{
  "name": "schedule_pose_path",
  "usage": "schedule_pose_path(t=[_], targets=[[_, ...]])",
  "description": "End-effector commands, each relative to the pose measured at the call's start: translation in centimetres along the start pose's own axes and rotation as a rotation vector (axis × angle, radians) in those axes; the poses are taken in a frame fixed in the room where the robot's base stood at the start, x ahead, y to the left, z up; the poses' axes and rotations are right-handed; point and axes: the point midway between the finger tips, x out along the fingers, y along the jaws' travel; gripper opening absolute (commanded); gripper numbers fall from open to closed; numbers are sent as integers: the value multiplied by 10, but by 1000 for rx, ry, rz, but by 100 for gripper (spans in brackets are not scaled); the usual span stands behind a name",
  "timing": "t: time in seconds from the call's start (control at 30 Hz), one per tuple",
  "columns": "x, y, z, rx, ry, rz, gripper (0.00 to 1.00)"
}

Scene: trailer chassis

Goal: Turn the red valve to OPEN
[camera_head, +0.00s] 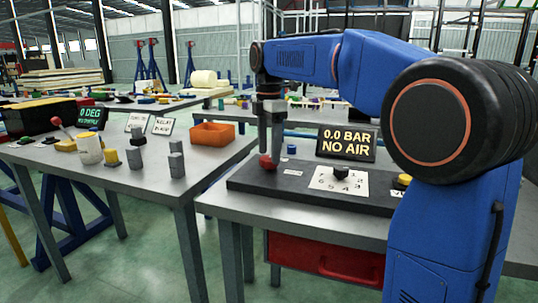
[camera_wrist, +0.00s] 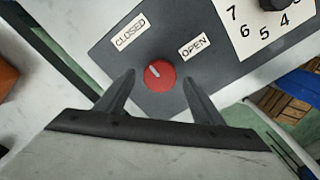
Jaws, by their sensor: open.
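The red valve (camera_head: 267,163) is a small round knob near the left end of a dark panel (camera_head: 248,179) on the right-hand bench. In the wrist view, the valve (camera_wrist: 155,76) has a white mark pointing up and left, toward the CLOSED label (camera_wrist: 130,31). The OPEN label (camera_wrist: 194,45) is up and right of it. My gripper (camera_wrist: 158,80) is open, pointing down at the panel, with one fingertip on each side of the valve. Small gaps show between the fingers and the knob. The gripper also shows above the valve in the head view (camera_head: 270,150).
A black selector knob (camera_head: 342,172) on a numbered plate (camera_head: 338,182) sits right of the valve. Behind it, a display (camera_head: 347,144) reads "0.0 BAR NO AIR". A yellow button (camera_head: 402,181) is farther right. An orange bin (camera_head: 212,134) stands on the left bench.

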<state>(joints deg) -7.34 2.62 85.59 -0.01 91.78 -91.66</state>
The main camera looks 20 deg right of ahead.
Motion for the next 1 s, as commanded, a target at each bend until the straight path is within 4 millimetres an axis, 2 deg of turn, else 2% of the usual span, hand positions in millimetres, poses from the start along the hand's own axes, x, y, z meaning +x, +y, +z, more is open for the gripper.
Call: schedule_pose_path(t=[0.2, 0.53, 0.7, 1.0], targets=[[17, 0, 0, 0, 0, 0, 62], [19, 0, 0, 0, 0, 0, 62], [19, 0, 0, 0, 0, 0, 21], [19, 0, 0, 20, 0, 0, 21]])
